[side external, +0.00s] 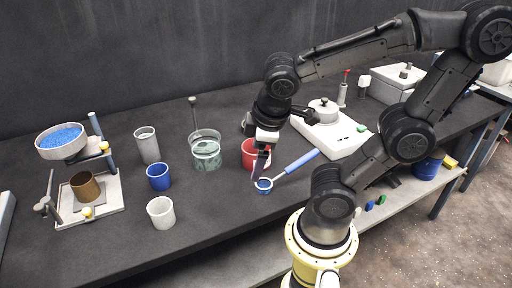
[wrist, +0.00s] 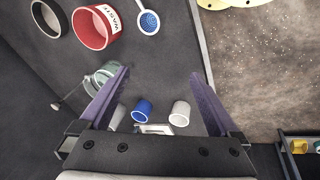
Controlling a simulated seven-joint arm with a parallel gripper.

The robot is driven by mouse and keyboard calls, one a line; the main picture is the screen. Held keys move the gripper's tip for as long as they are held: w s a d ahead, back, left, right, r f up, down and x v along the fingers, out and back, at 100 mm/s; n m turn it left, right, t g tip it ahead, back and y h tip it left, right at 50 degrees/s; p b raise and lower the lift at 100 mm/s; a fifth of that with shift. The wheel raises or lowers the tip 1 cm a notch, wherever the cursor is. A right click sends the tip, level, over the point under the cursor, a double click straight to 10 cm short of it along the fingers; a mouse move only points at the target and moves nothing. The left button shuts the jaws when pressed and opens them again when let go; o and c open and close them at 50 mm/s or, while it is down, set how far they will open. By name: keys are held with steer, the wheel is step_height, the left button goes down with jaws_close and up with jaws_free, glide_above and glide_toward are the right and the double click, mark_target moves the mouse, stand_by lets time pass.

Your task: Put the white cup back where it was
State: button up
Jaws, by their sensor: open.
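The white cup (side external: 161,212) stands upright on the dark table near its front edge, left of the middle. In the wrist view the white cup (wrist: 181,113) shows low in the picture, between the fingers and beyond them. My gripper (side external: 261,165) is open and empty, above the table in front of the red container and well to the right of the cup. The wrist view shows both purple fingers of my gripper (wrist: 160,78) spread apart with nothing between them. A blue cup (side external: 158,177) stands just behind the white cup, and a taller grey cup (side external: 147,146) stands farther back.
The red waste container (side external: 250,148) and a blue-handled strainer (side external: 264,186) are close to my gripper. A glass beaker (side external: 206,155) stands left of them. The screen stand (side external: 112,192) with a pan of blue beads (side external: 61,141) and a brown cup (side external: 86,187) is at left. A white device (side external: 336,138) is at right.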

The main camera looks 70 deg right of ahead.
steer(key=a+r+m+t, duration=0.1)
steer(key=a+r+m+t+y, duration=0.1)
steer(key=r+m+y, duration=0.1)
steer(key=r, duration=0.1)
steer(key=shift+s+a+r+m+t, duration=0.1)
steer(key=shift+s+a+m+t, duration=0.2)
steer(key=shift+s+a+t, duration=0.1)
